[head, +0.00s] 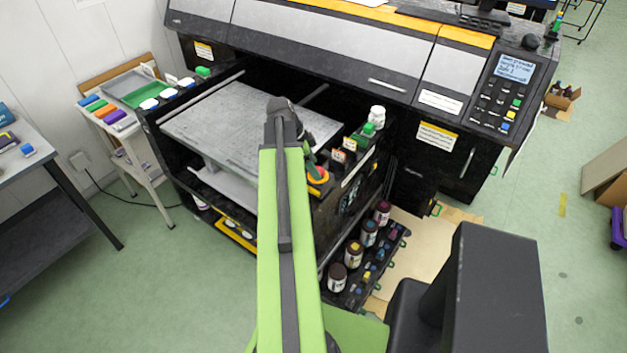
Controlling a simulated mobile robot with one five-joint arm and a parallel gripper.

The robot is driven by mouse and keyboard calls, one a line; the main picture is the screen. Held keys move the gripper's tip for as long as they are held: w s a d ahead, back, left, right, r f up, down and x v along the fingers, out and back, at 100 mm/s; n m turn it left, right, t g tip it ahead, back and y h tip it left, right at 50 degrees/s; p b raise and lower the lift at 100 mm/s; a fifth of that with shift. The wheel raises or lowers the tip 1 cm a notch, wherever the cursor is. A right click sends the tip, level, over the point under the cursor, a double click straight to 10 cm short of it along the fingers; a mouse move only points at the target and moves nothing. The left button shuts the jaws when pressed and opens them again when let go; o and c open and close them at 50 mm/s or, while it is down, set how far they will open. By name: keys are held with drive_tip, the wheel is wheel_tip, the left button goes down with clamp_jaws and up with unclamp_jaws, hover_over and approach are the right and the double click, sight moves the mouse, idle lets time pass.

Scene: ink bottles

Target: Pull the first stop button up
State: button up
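A stop button (318,177), red-orange on a yellow base, sits on the front right corner of the black printer bed frame. My green and black arm reaches up the middle of the head view. My gripper (312,162) is at the arm's far end, just above and left of the button. It overlaps the button's upper left edge in this view; I cannot tell whether it touches. The fingers are small and partly hidden by the arm, so their opening does not show.
The large printer (330,45) fills the back, with its flat grey bed (220,125) left of my arm. Small boxes (344,150) and a white bottle (377,115) stand beyond the button. Several ink bottles (353,254) stand below it. Green floor is clear at left.

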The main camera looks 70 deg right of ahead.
drive_tip(key=shift+s+d+f, duration=0.1)
drive_tip(key=shift+s+f, duration=0.1)
drive_tip(key=shift+f, duration=0.4)
drive_tip(key=shift+r, duration=0.1)
clamp_jaws()
